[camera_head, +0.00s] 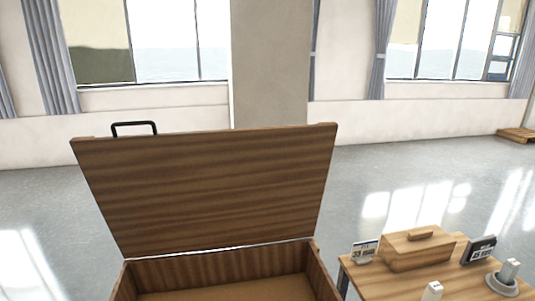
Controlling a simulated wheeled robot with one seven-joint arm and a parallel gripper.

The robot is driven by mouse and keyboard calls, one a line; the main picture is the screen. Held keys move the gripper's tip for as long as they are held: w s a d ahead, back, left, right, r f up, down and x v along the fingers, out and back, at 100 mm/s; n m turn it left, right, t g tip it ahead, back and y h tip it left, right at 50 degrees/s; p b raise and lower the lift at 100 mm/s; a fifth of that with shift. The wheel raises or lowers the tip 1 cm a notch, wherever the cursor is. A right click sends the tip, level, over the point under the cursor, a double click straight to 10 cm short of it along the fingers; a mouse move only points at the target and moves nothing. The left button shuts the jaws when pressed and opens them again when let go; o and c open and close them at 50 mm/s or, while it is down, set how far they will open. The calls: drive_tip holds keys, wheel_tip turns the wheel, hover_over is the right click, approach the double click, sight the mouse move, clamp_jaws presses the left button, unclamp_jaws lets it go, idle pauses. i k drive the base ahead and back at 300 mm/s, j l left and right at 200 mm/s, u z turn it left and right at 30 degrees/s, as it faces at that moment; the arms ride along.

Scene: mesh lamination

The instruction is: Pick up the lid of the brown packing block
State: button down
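A small light-brown wooden block (418,252) sits on a wooden table at the lower right. Its top is a flat lid (400,241) with a short raised wooden grip (420,235); the lid looks closed. A large brown wooden chest (225,268) stands in front of me, with its hinged lid (210,190) raised and leaning back. A black handle (134,126) shows at that lid's top left edge. I cannot tell from this view which of the two is meant by the packing block. My gripper is not in view.
The wooden table (372,284) also bears a small sign (364,251), a dark sign (481,250), a white item (432,291) and a white-and-grey item (510,269). A flat wooden piece (517,135) lies far right. Grey floor (400,175) is clear behind the table.

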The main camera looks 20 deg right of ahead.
sight(509, 269)
drive_tip(key=z, duration=2.65)
drive_tip(key=i+l+u, duration=0.3)
drive_tip(key=u, duration=0.3)
drive_tip(key=i+l+u, duration=0.3)
drive_tip(key=l+u, duration=0.3)
drive_tip(key=i+l+u, duration=0.15)
drive_tip(key=l+u, duration=0.25)
drive_tip(key=u, duration=0.2)
drive_tip(key=l+u, duration=0.6)
drive_tip(key=k+l+u, duration=0.1)
drive_tip(key=l+u, duration=0.45)
drive_tip(key=k+l+u, duration=0.2)
drive_tip(key=l+u, duration=0.4)
drive_tip(key=k+l+u, duration=0.3)
drive_tip(key=u, duration=0.3)
drive_tip(key=k+l+u, duration=0.3)
drive_tip(key=u, duration=0.3)
drive_tip(key=k, duration=0.1)
